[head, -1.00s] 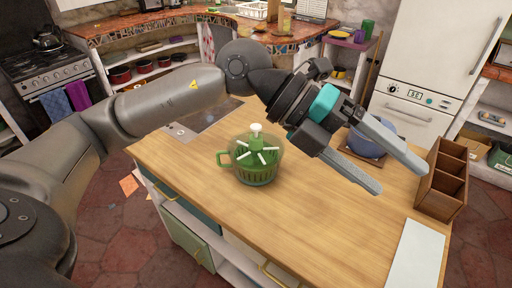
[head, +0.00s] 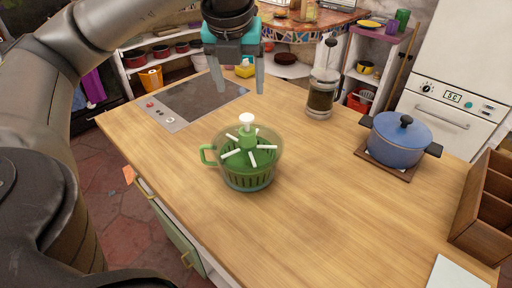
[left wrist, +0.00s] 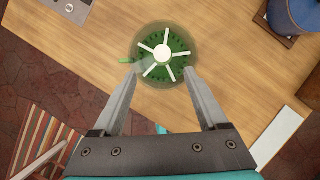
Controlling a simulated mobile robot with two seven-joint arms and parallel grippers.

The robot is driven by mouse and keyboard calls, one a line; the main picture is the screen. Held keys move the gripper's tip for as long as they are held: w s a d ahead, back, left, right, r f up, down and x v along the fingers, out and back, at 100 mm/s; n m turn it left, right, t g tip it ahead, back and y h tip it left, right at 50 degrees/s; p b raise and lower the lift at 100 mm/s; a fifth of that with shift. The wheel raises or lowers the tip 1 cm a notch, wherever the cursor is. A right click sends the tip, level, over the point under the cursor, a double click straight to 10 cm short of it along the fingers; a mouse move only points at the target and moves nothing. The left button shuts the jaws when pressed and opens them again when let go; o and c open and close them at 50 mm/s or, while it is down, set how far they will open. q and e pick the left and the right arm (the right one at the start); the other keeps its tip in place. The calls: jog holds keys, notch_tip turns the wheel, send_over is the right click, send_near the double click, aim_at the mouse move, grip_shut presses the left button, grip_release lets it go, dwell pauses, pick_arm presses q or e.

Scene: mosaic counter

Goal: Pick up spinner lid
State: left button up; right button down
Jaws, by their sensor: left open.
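The spinner lid (head: 240,156) is green with white spokes and a white knob on top. It sits on the clear salad spinner bowl (head: 249,183), which has a green basket inside and a green handle at its left. My left gripper (head: 238,88) is open and empty, pointing down above and behind the spinner in the head view. In the left wrist view the lid (left wrist: 170,70) shows from above, just beyond and between the two open fingers (left wrist: 160,72). The fingers appear apart from it. My right gripper is not in view.
A blue pot (head: 398,142) stands on a trivet at the right. A glass French press (head: 322,90) stands at the back. A cooktop (head: 195,100) is at the back left, and a wooden divided box (head: 487,205) is at the right edge. The counter's front is clear.

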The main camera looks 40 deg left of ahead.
pick_arm(q)
send_over(248, 127)
jog(key=s, duration=0.2)
jog(key=f, duration=0.6)
jog(key=f+b, duration=0.1)
jog(key=f, duration=0.2)
jog(key=shift+d+f, duration=0.15)
jog(key=shift+d, duration=0.25)
jog(key=shift+x, duration=2.75)
jog(key=shift+d, duration=0.1)
grip_shut()
